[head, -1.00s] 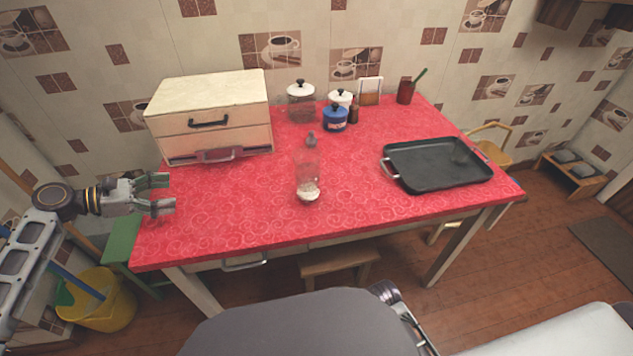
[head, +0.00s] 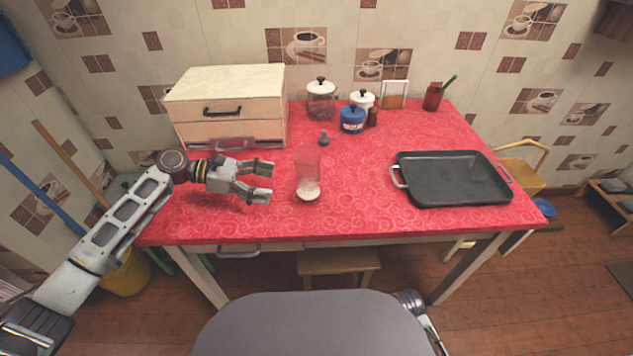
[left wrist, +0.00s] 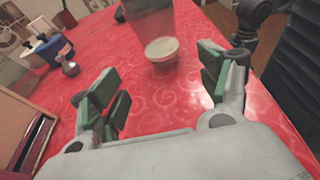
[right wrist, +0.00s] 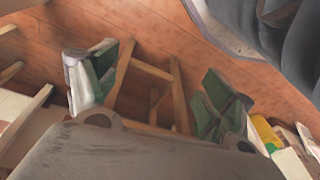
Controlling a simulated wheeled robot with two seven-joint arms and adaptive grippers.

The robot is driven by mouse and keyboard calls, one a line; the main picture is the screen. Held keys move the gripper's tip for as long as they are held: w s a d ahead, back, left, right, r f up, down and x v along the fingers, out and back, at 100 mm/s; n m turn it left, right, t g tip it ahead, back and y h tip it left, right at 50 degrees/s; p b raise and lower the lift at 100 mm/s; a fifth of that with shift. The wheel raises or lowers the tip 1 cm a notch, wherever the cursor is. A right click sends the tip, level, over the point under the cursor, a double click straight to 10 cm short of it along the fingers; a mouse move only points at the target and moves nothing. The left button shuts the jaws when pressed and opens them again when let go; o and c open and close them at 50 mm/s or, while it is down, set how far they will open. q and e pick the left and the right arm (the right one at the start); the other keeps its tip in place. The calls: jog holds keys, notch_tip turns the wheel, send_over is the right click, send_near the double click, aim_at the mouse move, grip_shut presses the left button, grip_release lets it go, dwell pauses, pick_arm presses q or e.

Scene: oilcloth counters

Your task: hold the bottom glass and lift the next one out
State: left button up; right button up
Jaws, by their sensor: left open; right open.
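A clear glass stack (head: 308,172) stands upright on the red table, with a pale layer at its base; how many glasses are nested I cannot tell. In the left wrist view the glass (left wrist: 150,24) stands ahead, its top cut off by the frame. My left gripper (head: 271,182) is open and empty, just left of the glass, fingers pointing at it, a small gap between. Its fingers also show in the left wrist view (left wrist: 155,72). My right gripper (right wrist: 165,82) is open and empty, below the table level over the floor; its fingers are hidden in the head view.
A black roasting pan (head: 455,181) lies right of the glass. A cream bread box (head: 228,105) is at back left; a blue jar (head: 352,120) and other canisters stand behind. A wooden stool (head: 338,263) is under the table.

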pick_arm(q)
jog(key=shift+s+d, duration=0.15)
jog(key=shift+d, duration=0.25)
jog(key=shift+d, duration=0.1)
